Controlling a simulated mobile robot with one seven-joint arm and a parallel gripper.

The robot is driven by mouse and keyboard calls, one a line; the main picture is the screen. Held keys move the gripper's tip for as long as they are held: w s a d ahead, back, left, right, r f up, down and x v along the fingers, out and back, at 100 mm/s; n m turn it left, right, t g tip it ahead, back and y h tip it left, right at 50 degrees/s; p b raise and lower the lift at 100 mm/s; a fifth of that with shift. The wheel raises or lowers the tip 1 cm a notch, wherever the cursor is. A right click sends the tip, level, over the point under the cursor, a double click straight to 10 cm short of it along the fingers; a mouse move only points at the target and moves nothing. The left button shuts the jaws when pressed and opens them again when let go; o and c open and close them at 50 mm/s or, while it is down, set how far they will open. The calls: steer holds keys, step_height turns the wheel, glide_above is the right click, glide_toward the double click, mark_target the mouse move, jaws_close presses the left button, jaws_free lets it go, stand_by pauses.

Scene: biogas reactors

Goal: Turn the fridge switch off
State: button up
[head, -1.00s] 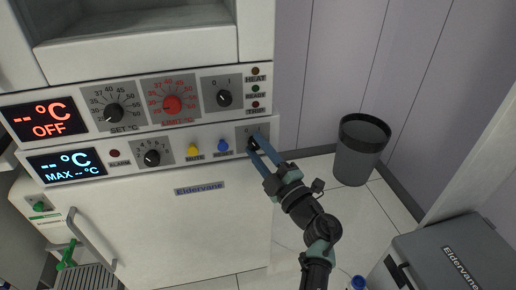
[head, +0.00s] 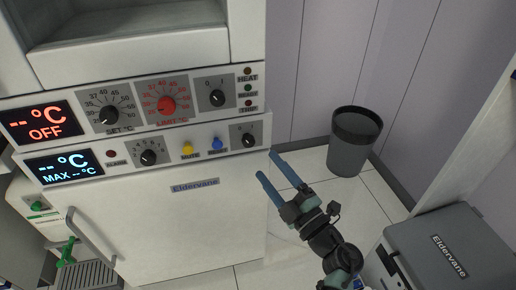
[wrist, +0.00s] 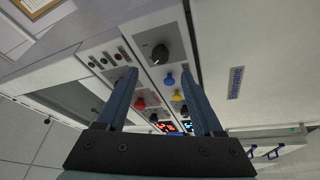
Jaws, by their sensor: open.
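The fridge switch (head: 248,140) is a black rotary knob on a grey plate at the right end of the lower control panel. Its pointer is too small to read with certainty. In the wrist view the knob (wrist: 160,54) shows ahead of and between my fingertips. My gripper (head: 266,163) is open and empty, apart from the knob, below and to its right in the head view. The lower fridge display (head: 66,166) shows "-- °C" and "MAX -- °C" in pale blue.
The upper panel has a red display (head: 42,122) reading OFF, a black set dial (head: 107,114), a red limit dial (head: 166,105) and another 0/1 knob (head: 216,97). Yellow (head: 187,148) and blue (head: 217,144) buttons sit left of the fridge switch. A bin (head: 354,142) stands at right.

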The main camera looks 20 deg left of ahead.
steer(key=v, duration=0.5)
steer(key=shift+p, duration=0.3)
